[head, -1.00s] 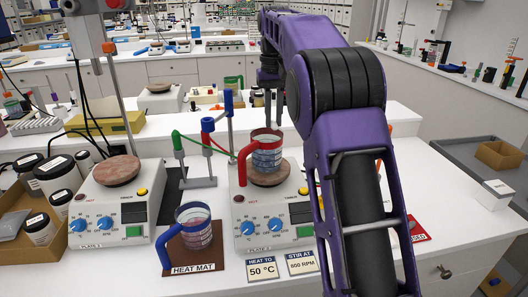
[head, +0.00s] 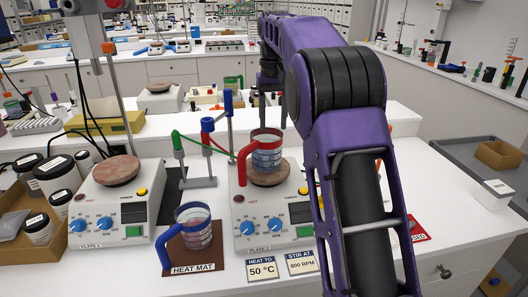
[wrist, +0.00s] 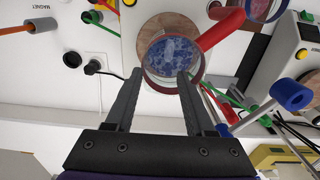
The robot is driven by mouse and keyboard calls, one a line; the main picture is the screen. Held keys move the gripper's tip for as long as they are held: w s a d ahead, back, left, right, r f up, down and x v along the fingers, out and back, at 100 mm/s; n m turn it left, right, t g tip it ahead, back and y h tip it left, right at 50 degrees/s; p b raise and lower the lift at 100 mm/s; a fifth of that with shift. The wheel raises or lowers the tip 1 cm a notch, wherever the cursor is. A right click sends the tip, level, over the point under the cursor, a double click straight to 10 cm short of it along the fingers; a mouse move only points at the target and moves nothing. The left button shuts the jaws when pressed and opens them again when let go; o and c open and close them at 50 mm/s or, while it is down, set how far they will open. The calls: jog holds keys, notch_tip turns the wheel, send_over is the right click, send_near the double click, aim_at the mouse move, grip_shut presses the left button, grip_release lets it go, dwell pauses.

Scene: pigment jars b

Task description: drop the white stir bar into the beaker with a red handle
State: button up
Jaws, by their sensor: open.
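The beaker with a red handle (head: 267,157) stands upright on the round top of the right hot plate in the head view, with bluish contents. In the wrist view the same beaker (wrist: 172,58) is seen from above, its red handle toward the upper right. My gripper (head: 273,118) is just above the beaker's mouth. Its two fingers are apart with nothing seen between them, and in the wrist view the gripper (wrist: 160,76) reaches over the rim area. I cannot make out the white stir bar in either view, nor whether it lies in the beaker.
A blue-handled beaker (head: 193,228) stands on the brown heat mat (head: 178,254). The left hot plate (head: 120,208) is empty on top. A stand with green, blue and red clamps (head: 207,140) is close behind and left of the red-handled beaker. Signs (head: 262,270) lie in front.

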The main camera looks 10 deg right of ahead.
notch_tip(320, 180, up, 7)
jog(key=shift+r, duration=0.15)
dwell(0.4)
